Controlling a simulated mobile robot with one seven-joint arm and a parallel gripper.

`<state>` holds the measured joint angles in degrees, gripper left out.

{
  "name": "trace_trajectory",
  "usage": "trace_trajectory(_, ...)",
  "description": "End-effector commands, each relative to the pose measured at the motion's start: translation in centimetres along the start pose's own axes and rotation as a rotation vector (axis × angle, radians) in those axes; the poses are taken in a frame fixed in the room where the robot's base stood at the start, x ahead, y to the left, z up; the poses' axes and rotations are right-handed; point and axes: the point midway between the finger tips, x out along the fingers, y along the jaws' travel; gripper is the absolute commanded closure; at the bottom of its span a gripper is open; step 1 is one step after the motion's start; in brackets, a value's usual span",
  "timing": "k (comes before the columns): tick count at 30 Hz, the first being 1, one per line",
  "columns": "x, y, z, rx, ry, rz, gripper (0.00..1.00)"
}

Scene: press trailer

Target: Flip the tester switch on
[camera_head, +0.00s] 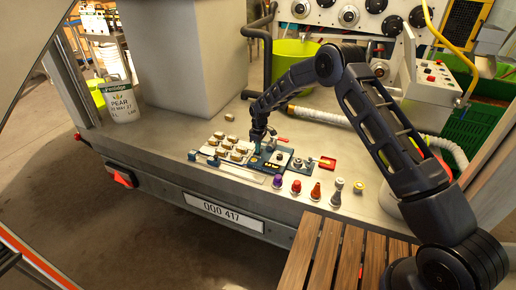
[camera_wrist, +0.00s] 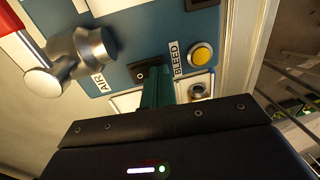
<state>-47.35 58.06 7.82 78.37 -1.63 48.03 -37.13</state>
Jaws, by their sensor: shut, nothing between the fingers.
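The blue tester panel (camera_head: 257,164) lies on the grey deck, and its blue face (camera_wrist: 130,22) fills the top of the wrist view. A small black part (camera_wrist: 139,72), possibly the switch, sits between the AIR and BLEED labels, partly hidden behind my fingers. Its on or off position cannot be told. My gripper (camera_wrist: 155,78) is shut and empty, its green fingers at or just in front of that black part; contact cannot be told. In the head view my gripper (camera_head: 257,146) is low over the panel.
A metal valve (camera_wrist: 80,55) with a red handle is left of my fingers. A yellow button (camera_wrist: 201,54) is to the right. Several coloured fittings (camera_head: 315,191) stand along the deck's front edge. A tray of tan pieces (camera_head: 212,158) lies left of the panel.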

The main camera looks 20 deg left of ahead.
Motion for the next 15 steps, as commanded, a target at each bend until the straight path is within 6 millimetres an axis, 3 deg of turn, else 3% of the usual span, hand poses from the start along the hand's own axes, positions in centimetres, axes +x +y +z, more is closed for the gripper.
trace_trajectory(15,-0.2,1.3,0.2,0.002,-0.002,-0.002,1.0)
